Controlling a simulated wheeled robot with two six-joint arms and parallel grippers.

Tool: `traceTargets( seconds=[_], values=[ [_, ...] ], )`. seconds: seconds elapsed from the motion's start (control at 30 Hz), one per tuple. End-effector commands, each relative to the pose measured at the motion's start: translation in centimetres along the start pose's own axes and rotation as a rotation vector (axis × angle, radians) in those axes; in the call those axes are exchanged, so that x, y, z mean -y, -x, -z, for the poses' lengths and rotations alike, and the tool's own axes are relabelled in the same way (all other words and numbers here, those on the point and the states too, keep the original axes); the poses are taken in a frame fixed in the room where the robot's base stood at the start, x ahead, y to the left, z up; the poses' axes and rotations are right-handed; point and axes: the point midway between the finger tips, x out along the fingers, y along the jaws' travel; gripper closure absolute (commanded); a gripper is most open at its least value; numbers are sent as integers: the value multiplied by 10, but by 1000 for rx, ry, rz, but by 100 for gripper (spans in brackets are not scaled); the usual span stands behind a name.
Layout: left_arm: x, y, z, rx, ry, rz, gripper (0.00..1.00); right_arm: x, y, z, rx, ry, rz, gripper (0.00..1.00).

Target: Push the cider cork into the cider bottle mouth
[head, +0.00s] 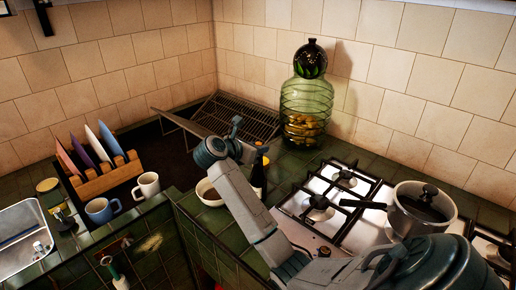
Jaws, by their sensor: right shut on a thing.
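A dark bottle (257,179), which looks like the cider bottle, stands upright on the green tiled counter left of the hob. My right arm reaches in from the lower right and covers much of its left side. My right gripper (248,145) is just above and beside the bottle's top, small and partly hidden by my own wrist. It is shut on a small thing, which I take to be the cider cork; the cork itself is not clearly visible. I cannot tell whether it touches the bottle mouth. My left gripper is not in view.
A white hob (330,207) with a steel pot (420,205) lies to the right. A green glass jar (306,110) and a wire rack (237,115) stand behind. A bowl (208,192), a white mug (147,185), a blue mug (101,209) and a plate rack (104,178) are left.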

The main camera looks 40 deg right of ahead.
Motion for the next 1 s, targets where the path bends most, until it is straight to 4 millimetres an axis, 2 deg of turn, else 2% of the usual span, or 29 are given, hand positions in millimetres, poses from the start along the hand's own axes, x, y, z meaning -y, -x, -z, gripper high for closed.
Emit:
traceTargets(
  seconds=[0.33, 0.37, 0.47, 0.67, 0.77, 1.0],
  values=[
    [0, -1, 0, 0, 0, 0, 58, 0, 0, -1, -1, 1, 0, 100],
    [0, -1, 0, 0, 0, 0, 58, 0, 0, -1, -1, 1, 0, 76],
    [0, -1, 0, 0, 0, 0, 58, 0, 1, -1, 0, 0, 0, 57],
    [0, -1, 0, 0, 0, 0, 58, 0, 1, -2, 0, 0, 0, 55],
    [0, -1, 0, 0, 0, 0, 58, 0, 1, -2, 0, 0, 0, 43],
    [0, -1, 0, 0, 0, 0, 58, 0, 1, -2, 0, -1, 0, 43]
  ],
)
